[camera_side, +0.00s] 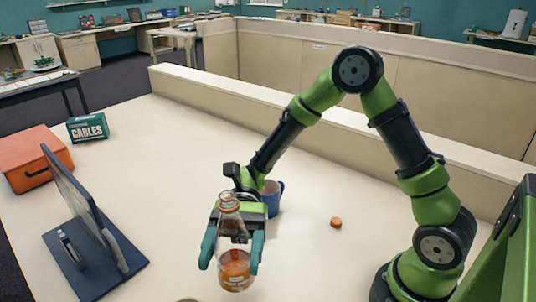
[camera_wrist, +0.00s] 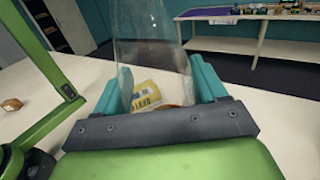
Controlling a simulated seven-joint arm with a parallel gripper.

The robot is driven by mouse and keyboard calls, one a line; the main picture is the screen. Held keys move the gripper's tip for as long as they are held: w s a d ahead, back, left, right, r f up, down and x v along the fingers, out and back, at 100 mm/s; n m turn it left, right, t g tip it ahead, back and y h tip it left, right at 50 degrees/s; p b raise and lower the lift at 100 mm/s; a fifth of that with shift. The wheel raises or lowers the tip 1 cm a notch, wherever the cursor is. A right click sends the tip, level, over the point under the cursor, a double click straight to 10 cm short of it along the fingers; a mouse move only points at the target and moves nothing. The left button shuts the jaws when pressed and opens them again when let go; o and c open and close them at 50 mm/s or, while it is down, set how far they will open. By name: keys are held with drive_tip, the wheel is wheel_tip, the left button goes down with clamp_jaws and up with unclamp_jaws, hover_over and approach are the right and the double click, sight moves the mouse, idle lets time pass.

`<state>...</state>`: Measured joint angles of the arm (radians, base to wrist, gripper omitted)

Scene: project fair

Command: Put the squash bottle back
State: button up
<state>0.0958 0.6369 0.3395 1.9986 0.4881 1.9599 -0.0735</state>
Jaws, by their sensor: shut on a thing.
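The squash bottle (camera_side: 235,271) is clear, with orange liquid low down and a narrow neck, and stands upright or nearly so. My gripper (camera_side: 232,263) is shut on it, with a teal finger on either side. In the wrist view the clear bottle (camera_wrist: 148,45) rises between the teal fingers (camera_wrist: 158,88), and a yellow label (camera_wrist: 146,96) shows low on it. I cannot tell whether the bottle's base touches the table.
A blue mug (camera_side: 273,199) stands behind my gripper, partly hidden. A small orange-brown round piece (camera_side: 336,222) lies to the right. A dark blue panel on a base (camera_side: 84,215), an orange case (camera_side: 33,160) and a green CABLES box (camera_side: 88,128) are at left. The table's (camera_side: 170,135) back middle is clear.

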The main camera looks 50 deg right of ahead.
drive_tip(key=w+d+f+m+t+y, duration=0.25)
drive_tip(key=w+d+m+t, duration=0.5)
drive_tip(key=t, duration=0.65)
drive_tip(key=shift+w+a+f+m, duration=0.1)
drive_tip(key=shift+a+f+m, duration=0.25)
drive_tip(key=shift+f, duration=1)
drive_tip(key=shift+w+a+f+m, duration=0.1)
drive_tip(key=shift+a+f+m, duration=0.2)
drive_tip(key=shift+f, duration=1.1)
drive_tip(key=shift+a+f+m, duration=0.25)
drive_tip(key=shift+f+m, duration=0.15)
drive_tip(key=shift+f, duration=0.95)
drive_tip(key=shift+f, duration=0.1)
drive_tip(key=o, duration=1.2)
drive_tip(key=shift+c, duration=0.2)
